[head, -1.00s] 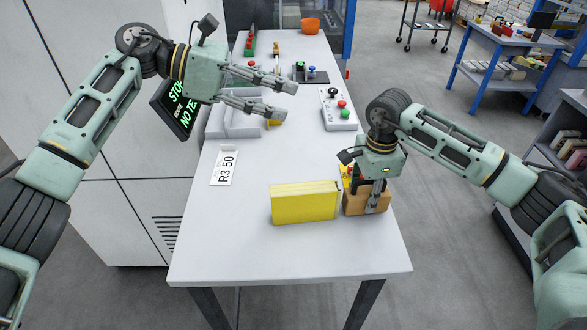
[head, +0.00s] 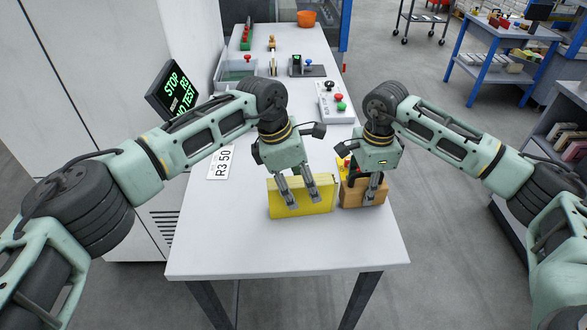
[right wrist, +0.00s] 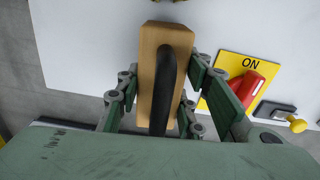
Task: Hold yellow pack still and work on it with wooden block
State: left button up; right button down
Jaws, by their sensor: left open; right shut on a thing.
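The yellow pack (head: 300,207) stands upright on its long edge near the front of the white table. My left gripper (head: 302,204) is open, pointing down, with its fingers in front of the pack's upper face in the head view; I cannot tell whether they touch it. The wooden block (head: 352,194) stands just right of the pack. My right gripper (head: 370,198) is shut on it, and the right wrist view shows the block (right wrist: 150,75) with a dark curved handle (right wrist: 165,85) between the fingers.
The white table (head: 240,255) is clear in front and to the left. An "R3 50" card (head: 221,163) lies at the left. A button box (head: 334,101) and other fixtures stand farther back. A yellow ON plate with a red switch (right wrist: 249,88) is beside the block.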

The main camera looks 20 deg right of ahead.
aim_at(307, 197)
pick_arm(q)
jog(key=shift+x, duration=2.5)
jog(key=shift+c, duration=0.5)
grip_shut()
pick_arm(e)
jog(key=shift+a, duration=0.35)
pick_arm(q)
jog(key=shift+s+d+r, duration=0.1)
jog(key=shift+d, duration=0.05)
pick_arm(e)
jog(key=shift+a, duration=0.3)
jog(key=shift+s+d, duration=0.2)
jog(key=shift+d, duration=1.75)
jog(key=shift+r, duration=0.1)
